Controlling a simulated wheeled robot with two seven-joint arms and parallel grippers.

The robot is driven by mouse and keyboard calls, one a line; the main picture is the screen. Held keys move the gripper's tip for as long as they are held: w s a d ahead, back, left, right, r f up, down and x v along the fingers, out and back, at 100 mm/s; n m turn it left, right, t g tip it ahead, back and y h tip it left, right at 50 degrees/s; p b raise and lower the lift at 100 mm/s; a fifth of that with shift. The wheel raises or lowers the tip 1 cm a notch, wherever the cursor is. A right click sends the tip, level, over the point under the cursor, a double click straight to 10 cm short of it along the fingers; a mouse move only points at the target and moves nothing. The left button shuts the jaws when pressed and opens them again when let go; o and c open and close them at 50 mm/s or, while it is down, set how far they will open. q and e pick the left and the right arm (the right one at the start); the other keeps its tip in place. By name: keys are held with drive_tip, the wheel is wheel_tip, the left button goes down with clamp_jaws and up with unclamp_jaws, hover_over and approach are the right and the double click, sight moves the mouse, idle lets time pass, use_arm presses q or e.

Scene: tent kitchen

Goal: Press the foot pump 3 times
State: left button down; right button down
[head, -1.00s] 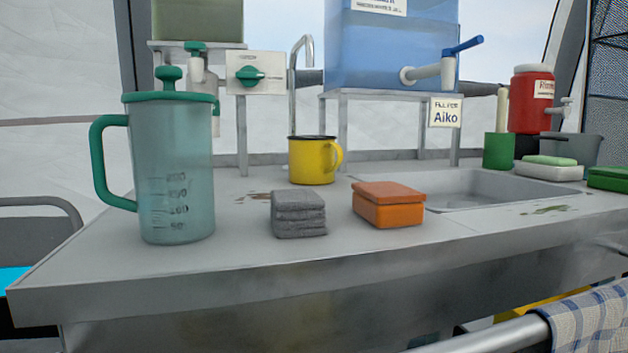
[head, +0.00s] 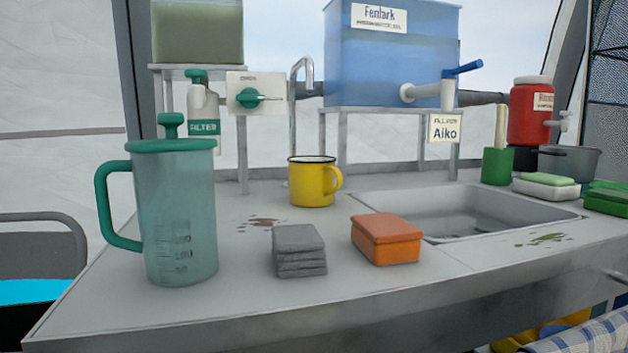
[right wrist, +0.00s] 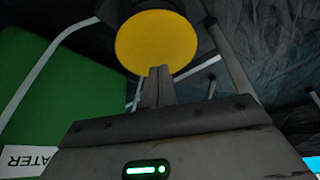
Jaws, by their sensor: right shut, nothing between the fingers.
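In the right wrist view, a round yellow disc (right wrist: 155,42), which may be the pad of the foot pump, is just beyond my right gripper (right wrist: 160,72). The gripper is shut and empty, and its fingertips overlap the disc's lower edge in the picture. I cannot tell whether they touch it. No foot pump can be made out clearly in the head view. My left gripper is in neither view.
The steel counter (head: 200,318) holds a teal jug (head: 180,225), grey cloths (head: 299,250), an orange sponge box (head: 386,238), a yellow mug (head: 312,182) and a sink (head: 455,210). A checked towel (head: 590,335) hangs at lower right. A green panel (right wrist: 50,85) and pale poles flank the disc.

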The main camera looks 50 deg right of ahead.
idle(0.4)
drive_tip(key=shift+f+b, duration=2.15)
drive_tip(key=shift+f, duration=0.6)
drive_tip(key=shift+r, duration=0.1)
drive_tip(key=shift+r+p, duration=2.45)
drive_tip(key=shift+r, duration=0.25)
drive_tip(key=shift+f, duration=0.2)
